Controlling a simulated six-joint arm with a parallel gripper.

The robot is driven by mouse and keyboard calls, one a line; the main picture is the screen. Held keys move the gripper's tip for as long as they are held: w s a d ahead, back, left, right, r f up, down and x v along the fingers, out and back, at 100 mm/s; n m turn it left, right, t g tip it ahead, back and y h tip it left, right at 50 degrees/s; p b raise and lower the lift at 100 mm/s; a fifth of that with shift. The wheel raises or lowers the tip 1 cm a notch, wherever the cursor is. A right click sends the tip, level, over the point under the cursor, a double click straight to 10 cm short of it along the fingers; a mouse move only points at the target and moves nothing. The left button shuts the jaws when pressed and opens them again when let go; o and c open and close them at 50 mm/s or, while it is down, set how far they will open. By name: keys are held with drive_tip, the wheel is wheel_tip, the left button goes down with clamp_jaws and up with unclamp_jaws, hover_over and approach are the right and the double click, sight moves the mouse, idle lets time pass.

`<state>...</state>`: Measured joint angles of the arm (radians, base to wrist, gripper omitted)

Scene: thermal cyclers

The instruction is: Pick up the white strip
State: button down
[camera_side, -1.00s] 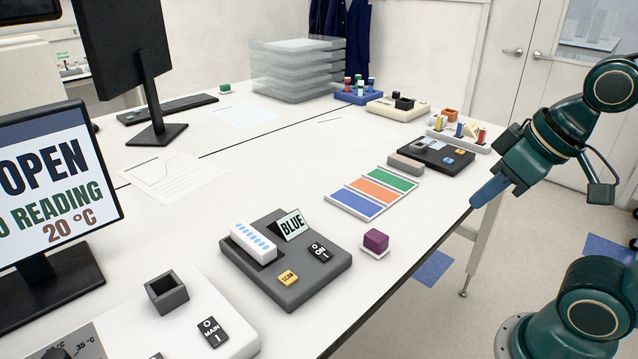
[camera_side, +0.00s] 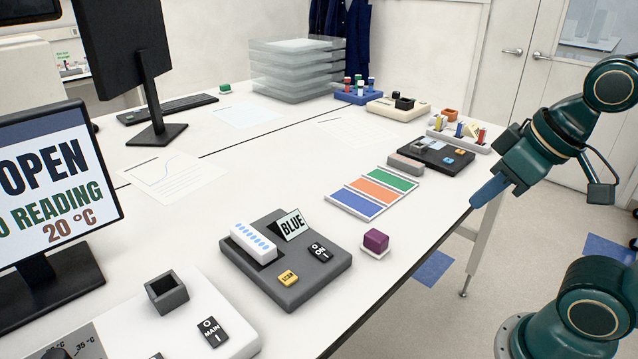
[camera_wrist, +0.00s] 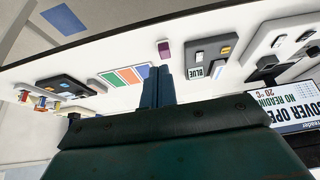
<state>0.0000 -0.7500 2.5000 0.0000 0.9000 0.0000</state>
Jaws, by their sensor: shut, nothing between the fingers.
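The white strip (camera_side: 253,242) with a row of blue marks sits on the dark grey block (camera_side: 315,273) beside a card reading BLUE (camera_side: 291,226). My gripper (camera_side: 489,191) is at the right, near the table's front edge, well apart from the strip. Its blue fingers are together and empty. They also show in the wrist view (camera_wrist: 159,75).
A purple cube (camera_side: 375,240) stands right of the grey block. A mat with blue, orange and green panels (camera_side: 373,192) lies behind it. A white unit with a grey cup (camera_side: 166,293) stands at front left. The table's middle is mostly clear.

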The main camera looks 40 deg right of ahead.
drive_tip(key=c, duration=0.9)
unclamp_jaws()
drive_tip(key=shift+w+r, duration=0.1)
